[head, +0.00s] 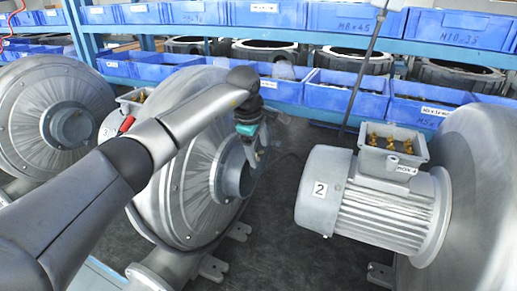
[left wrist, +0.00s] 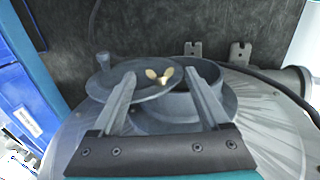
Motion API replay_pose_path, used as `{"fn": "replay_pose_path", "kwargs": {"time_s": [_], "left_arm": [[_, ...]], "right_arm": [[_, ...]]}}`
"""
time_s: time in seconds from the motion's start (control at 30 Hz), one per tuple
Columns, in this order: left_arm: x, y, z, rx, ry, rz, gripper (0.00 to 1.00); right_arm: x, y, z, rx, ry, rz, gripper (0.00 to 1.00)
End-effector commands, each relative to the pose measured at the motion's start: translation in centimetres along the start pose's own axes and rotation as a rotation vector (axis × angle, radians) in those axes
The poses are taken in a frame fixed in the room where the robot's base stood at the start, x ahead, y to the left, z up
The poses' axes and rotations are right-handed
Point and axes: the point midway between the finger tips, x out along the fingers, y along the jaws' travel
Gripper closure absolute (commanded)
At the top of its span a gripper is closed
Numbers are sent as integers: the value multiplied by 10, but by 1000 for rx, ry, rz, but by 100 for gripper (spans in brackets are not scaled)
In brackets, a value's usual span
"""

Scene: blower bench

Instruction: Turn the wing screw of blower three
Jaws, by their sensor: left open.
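Blower three (head: 185,190) is the middle grey blower, with a round inlet collar (head: 232,172) on its face. In the left wrist view, a round grey cover plate (left wrist: 105,84) lies partly over the collar (left wrist: 225,103), offset to the left, with a small knob at its far left. The brass wing screw (left wrist: 158,76) stands on the plate near its right edge. My left gripper (head: 256,158) is in front of the collar. In the wrist view its two fingers (left wrist: 159,80) are apart, one on each side of the wing screw; contact does not show. The right gripper is not in view.
Motor two (head: 370,205) with its open terminal box (head: 393,147) stands to the right. Another blower (head: 50,115) is at the left. Blue bins (head: 345,95) fill the shelf behind. A black cable (left wrist: 275,88) runs past the collar. Dark bench surface (head: 270,235) is clear between blower and motor.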

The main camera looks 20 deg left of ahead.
Motion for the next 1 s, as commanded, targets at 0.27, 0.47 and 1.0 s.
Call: {"fn": "replay_pose_path", "kwargs": {"time_s": [0.27, 0.47, 1.0], "left_arm": [[5, 0, 0, 0, 0, 1, 21], [5, 0, 0, 0, 0, 0, 34], [5, 0, 0, -1, 0, 0, 94]], "right_arm": [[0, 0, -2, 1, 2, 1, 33], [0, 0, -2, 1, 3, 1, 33], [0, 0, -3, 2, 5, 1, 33]]}}
